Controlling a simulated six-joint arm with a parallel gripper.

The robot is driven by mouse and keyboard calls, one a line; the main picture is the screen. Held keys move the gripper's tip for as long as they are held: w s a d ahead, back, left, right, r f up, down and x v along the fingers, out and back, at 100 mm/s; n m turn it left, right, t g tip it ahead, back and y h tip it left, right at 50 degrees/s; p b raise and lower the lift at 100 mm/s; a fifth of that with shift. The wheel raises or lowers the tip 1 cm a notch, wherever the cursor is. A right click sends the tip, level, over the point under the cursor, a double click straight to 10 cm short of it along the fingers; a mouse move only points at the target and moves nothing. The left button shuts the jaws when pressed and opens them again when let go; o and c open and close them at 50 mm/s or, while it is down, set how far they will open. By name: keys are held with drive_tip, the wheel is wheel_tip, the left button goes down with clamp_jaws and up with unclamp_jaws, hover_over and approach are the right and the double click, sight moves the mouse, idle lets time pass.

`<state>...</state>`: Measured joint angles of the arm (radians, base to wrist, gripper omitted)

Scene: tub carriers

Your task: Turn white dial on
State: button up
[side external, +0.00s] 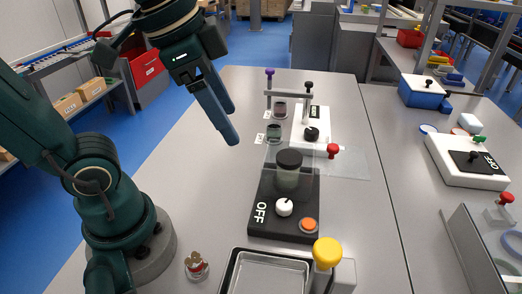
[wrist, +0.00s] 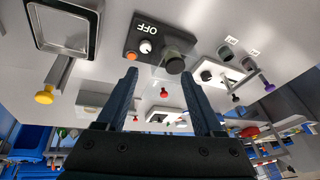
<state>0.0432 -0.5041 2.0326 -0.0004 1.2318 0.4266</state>
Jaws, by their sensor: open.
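The white dial (side external: 284,207) sits on a black panel (side external: 257,229) marked OFF, beside an orange button (side external: 309,225). A jar with a black lid (side external: 289,159) stands at the panel's far end. The white dial also shows in the wrist view (wrist: 145,47), on the black panel (wrist: 133,36). My gripper (side external: 230,124) is open and empty, raised above the table to the left of the panel and apart from it. In the wrist view its two fingers (wrist: 158,90) are spread wide with nothing between them.
A metal tray (side external: 231,270) and a yellow knob (side external: 327,252) are at the front. A white panel with a black dial (side external: 311,133), small jars (side external: 274,132) and a red knob (side external: 333,150) stand behind. The table left of the black panel is clear.

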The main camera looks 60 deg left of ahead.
drive_tip(key=w+d+f+m+g, duration=0.2)
drive_tip(key=w+f+m, duration=0.35)
drive_tip(key=m, duration=0.35)
drive_tip(key=m+g, duration=0.2)
drive_tip(key=m, duration=0.6)
hover_over(284, 203)
wheel_tip(284, 203, down, 7)
drive_tip(key=shift+s+r, duration=0.1)
drive_tip(key=shift+f+m, duration=0.5)
drive_tip(key=shift+f, duration=2.65)
